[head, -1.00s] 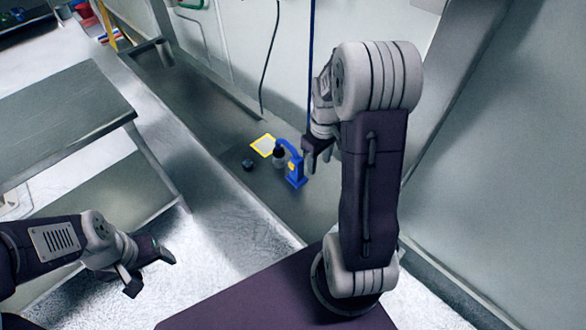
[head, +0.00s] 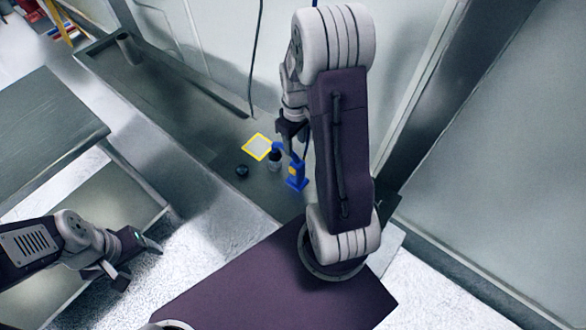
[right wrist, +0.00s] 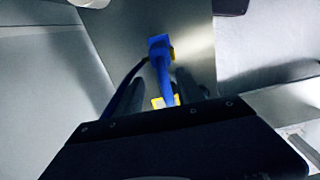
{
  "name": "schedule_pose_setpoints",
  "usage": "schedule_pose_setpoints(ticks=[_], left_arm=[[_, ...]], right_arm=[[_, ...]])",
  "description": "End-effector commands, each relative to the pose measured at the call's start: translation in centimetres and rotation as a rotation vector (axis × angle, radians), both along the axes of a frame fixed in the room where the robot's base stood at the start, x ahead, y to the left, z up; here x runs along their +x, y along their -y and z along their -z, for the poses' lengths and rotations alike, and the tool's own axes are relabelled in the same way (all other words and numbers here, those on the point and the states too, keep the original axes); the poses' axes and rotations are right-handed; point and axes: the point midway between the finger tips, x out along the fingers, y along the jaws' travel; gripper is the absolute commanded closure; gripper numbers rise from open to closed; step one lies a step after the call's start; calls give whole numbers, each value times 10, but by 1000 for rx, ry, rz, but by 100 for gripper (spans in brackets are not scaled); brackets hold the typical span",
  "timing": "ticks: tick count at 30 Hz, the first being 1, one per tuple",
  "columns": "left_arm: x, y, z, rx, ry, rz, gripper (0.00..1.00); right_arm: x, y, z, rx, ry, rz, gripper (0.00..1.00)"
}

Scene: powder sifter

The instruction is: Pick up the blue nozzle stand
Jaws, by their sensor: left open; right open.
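The blue nozzle stand (head: 296,178) stands upright on the grey bench top. Its blue arm reaches left over a small dark container (head: 274,160). My right gripper (head: 291,136) is open, just above and behind the stand's arm; I cannot tell whether it touches. In the right wrist view the stand (right wrist: 160,45) is at top centre, and its arm runs down between my open fingers (right wrist: 160,90). My left gripper (head: 132,266) is open and empty at the lower left, over the floor, far from the stand.
A yellow-edged square (head: 257,147) and a small black round object (head: 242,171) lie left of the stand. A grey cup (head: 128,48) stands at the bench's far end. A wall rises behind the bench. A grey table (head: 45,125) is at left.

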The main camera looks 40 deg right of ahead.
Motion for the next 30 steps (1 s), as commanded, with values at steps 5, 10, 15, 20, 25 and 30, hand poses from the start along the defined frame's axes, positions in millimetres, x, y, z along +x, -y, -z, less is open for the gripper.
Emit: schedule_pose_setpoints(ticks=[5,10,15,20,25,30], left_arm=[[0,0,1,0,0,0,34],[0,0,5,0,0,0,34],[0,0,5,0,0,0,34],[0,0,5,0,0,0,34],[0,0,5,0,0,0,34],[0,0,5,0,0,0,34]], right_arm=[[0,-1,10,1,-2,0,55],[0,-4,42,1,-3,0,55],[1,-4,55,1,-1,0,55],[1,-4,54,0,0,0,55],[1,-4,54,0,0,0,99],[1,-4,54,0,0,0,100]])
